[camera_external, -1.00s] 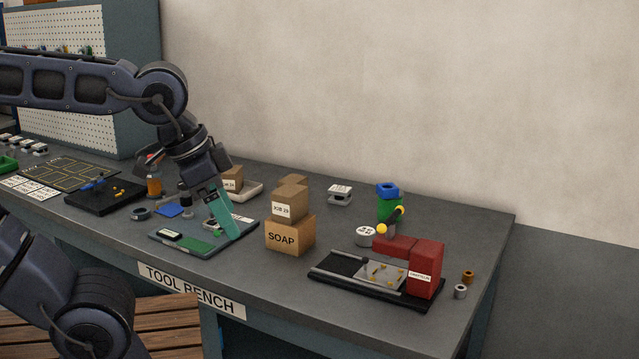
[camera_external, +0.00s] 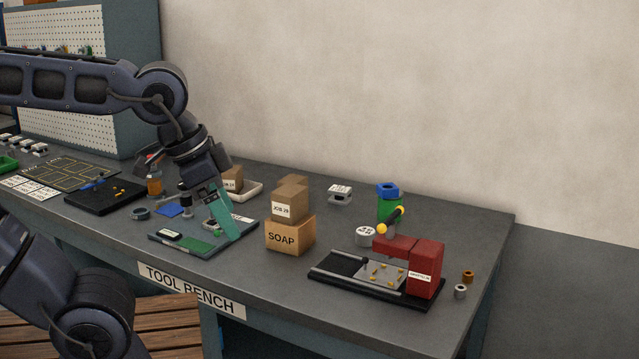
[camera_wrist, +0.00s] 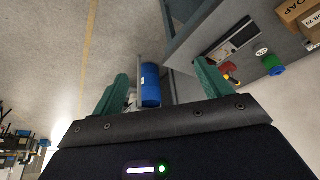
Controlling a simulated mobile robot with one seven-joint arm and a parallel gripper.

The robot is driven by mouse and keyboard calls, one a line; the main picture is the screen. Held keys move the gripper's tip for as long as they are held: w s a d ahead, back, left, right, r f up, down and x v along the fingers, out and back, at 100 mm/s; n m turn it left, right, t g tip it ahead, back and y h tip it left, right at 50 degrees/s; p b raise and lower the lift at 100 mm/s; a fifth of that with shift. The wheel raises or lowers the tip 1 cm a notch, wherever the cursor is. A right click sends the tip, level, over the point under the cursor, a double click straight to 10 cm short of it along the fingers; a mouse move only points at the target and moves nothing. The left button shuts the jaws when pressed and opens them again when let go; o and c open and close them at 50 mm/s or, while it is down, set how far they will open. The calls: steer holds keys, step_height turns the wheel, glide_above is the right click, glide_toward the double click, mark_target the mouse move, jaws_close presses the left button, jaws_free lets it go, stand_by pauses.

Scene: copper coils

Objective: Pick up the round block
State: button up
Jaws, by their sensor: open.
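A short round white block (camera_external: 366,236) with dark marks on top, which seems to be the round block, stands on the bench behind the red machine. It also shows small at the upper right of the wrist view (camera_wrist: 262,52). My gripper (camera_external: 231,238) has teal fingers and hangs over the tray of green boards, well left of the block with the cardboard boxes between. In the wrist view, my gripper (camera_wrist: 162,70) has its fingers wide apart, with nothing held between them.
A SOAP box (camera_external: 289,236) with smaller boxes on it stands right of my gripper. A red machine (camera_external: 426,268) on a black base is in front of the block. A green cylinder (camera_external: 390,208) with a blue top stands behind it.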

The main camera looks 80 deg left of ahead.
steer(key=w+a+r+n+g, duration=0.15)
steer(key=w+a, duration=0.25)
steer(key=w, duration=0.4)
steer(key=w+a+r+n, duration=0.1)
steer(key=w+a+r, duration=0.15)
steer(key=w, duration=0.55)
steer(key=n+g, duration=0.3)
steer(key=n, duration=0.4)
glide_above(366, 231)
step_height(366, 231, down, 28)
steer(key=shift+s+f, duration=0.2)
steer(key=shift+s, duration=0.05)
steer(key=f, duration=1)
steer(key=shift+w+f, duration=0.2)
steer(key=shift+f, duration=0.1)
